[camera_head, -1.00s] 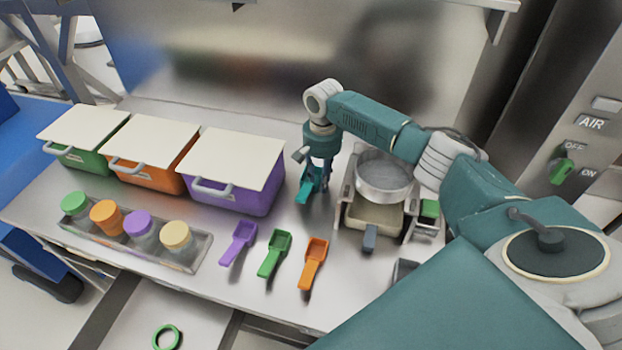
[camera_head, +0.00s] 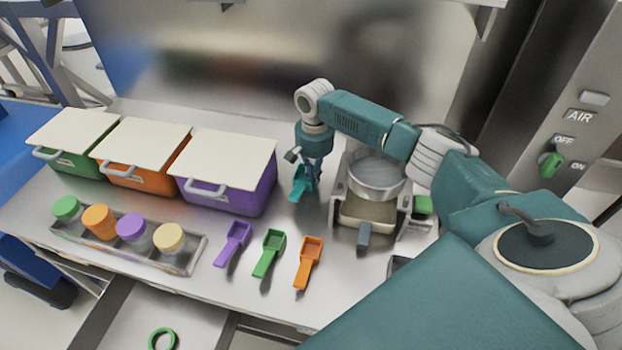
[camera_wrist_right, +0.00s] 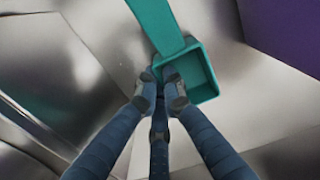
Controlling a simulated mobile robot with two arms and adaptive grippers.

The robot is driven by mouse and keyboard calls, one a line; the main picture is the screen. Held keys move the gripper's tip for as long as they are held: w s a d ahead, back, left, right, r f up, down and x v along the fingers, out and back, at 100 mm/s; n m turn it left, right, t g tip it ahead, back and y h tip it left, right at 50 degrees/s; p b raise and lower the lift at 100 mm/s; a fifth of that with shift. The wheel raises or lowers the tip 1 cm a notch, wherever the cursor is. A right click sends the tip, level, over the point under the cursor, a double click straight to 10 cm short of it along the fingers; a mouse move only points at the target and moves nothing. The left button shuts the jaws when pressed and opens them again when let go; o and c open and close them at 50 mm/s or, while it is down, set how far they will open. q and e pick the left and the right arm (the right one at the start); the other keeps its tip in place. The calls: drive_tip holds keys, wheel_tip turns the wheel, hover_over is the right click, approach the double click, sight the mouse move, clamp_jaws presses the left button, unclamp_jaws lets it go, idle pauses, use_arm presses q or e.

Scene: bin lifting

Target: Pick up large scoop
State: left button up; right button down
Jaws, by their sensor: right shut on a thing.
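The large teal scoop (camera_head: 298,189) is at the back middle of the steel worktop, between the purple bin and the scale-like device. My right gripper (camera_head: 312,174) points down and is shut on the scoop. In the right wrist view, the fingertips (camera_wrist_right: 163,88) meet at the side wall of the teal scoop's square cup (camera_wrist_right: 192,70), near where its handle starts. The handle runs toward the top of that view. I cannot tell whether the scoop touches the worktop. My left gripper is out of view.
A lidded purple bin (camera_head: 225,192) stands left of the scoop. A device with a round metal pan (camera_head: 375,180) stands close on the right. Small purple (camera_head: 234,243), green (camera_head: 269,252) and orange (camera_head: 308,262) scoops lie in front. A tray of lidded jars (camera_head: 190,262) is front left.

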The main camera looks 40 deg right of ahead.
wheel_tip(320, 180, up, 20)
drive_tip(key=b, duration=0.3)
